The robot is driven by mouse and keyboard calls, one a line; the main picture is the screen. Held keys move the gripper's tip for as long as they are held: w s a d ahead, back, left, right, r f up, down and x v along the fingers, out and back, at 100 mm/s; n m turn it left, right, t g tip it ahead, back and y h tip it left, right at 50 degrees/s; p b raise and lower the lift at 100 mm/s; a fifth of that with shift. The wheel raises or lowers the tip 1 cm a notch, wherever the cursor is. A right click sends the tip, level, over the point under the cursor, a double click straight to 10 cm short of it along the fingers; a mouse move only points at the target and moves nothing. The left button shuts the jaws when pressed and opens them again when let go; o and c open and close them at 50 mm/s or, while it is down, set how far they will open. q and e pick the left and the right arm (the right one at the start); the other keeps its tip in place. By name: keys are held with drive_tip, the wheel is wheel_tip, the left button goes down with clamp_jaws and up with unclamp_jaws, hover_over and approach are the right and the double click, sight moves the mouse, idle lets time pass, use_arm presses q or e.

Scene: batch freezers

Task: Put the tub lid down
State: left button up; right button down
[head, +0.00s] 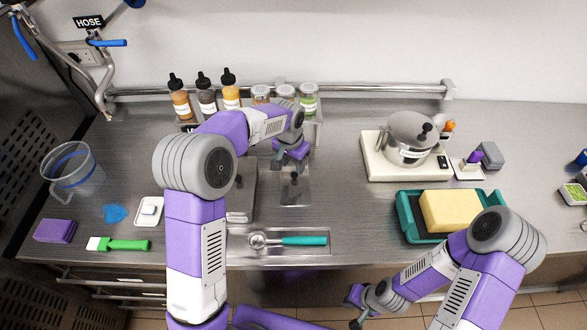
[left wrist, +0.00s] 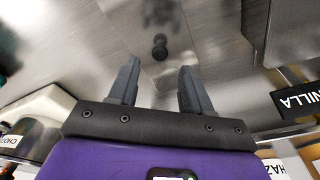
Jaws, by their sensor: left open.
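The tub lid (head: 295,196) is a flat, greyish, see-through-looking plate with a black knob. It lies on the steel counter right of a metal tub (head: 241,198) and behind the scoop tray. In the left wrist view the lid's knob (left wrist: 160,47) shows just beyond the fingertips, clear of them. My left gripper (head: 289,164) is open and empty, close above the far part of the lid. In the left wrist view its two fingers (left wrist: 157,85) are apart with nothing between them. My right gripper (head: 353,308) hangs low before the counter's front edge; its jaw gap is unclear.
Bottles (head: 205,95) and lidded jars (head: 308,100) stand behind my left gripper. A scoop (head: 290,240) lies in a shallow tray in front. A pot (head: 408,140) on a white base and a teal tray (head: 408,226) with a sponge stand right. The counter between is clear.

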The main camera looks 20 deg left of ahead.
use_arm(q)
wheel_tip(320, 180, up, 7)
drive_tip(key=shift+s+p, duration=0.4)
drive_tip(key=shift+a, duration=0.1)
